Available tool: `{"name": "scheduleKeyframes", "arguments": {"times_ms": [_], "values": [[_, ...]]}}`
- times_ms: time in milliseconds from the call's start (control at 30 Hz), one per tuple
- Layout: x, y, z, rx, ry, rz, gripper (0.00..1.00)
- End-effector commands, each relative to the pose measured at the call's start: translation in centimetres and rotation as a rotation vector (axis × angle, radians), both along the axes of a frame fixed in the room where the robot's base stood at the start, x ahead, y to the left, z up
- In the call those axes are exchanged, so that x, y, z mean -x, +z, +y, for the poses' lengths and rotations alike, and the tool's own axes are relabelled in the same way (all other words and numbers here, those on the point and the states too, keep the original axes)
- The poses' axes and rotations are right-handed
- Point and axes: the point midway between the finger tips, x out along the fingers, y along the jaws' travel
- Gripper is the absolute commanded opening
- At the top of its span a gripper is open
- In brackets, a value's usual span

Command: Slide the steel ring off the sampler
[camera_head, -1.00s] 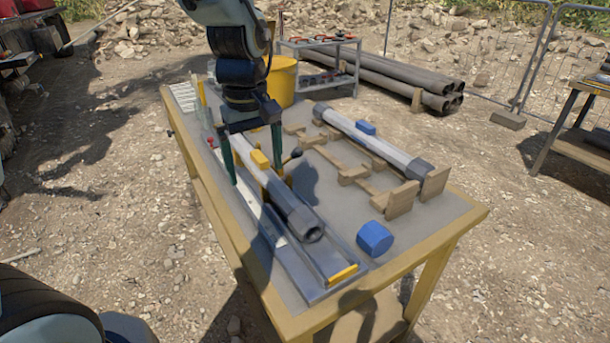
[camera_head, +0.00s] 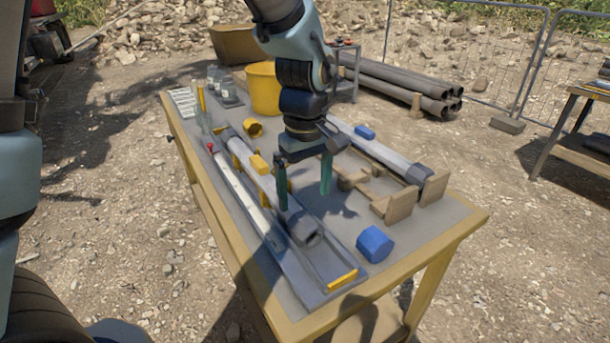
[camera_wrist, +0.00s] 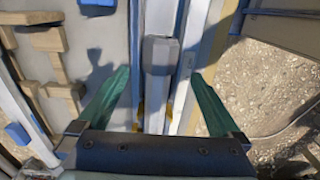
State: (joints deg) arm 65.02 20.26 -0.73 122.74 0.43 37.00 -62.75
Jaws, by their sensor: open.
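The sampler (camera_head: 266,182) is a long grey tube clamped in a tray on the table, with a yellow block on its top. A dark grey faceted steel ring (camera_head: 304,229) sits around its near end. My gripper (camera_head: 304,200) hangs above the table by that end, its two green fingers apart and empty. In the wrist view, the ring (camera_wrist: 160,55) and the tube (camera_wrist: 155,108) lie between the open fingers (camera_wrist: 161,75), ahead of and below them. I cannot tell the exact height gap. Part of the tube behind the ring is hidden by my near finger.
A second tube (camera_head: 395,160) rests on wooden cradles (camera_head: 398,204) to the right. A blue cap (camera_head: 375,244) stands near the front right. A yellow bucket (camera_head: 263,90) stands at the back.

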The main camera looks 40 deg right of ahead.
Motion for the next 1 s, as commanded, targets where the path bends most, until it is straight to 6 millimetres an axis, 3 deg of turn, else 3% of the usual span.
{"name": "scheduleKeyframes", "arguments": {"times_ms": [200, 400, 867, 1000], "values": [[0.0, -4.0, 0.1, -0.005, 0.000, 0.003, 1.00], [0.0, -6.5, 0.1, -0.003, 0.001, 0.002, 1.00], [0.0, -7.6, 0.0, 0.000, 0.000, 0.000, 1.00], [0.0, -7.6, 0.0, 0.000, 0.000, 0.000, 0.85]]}}
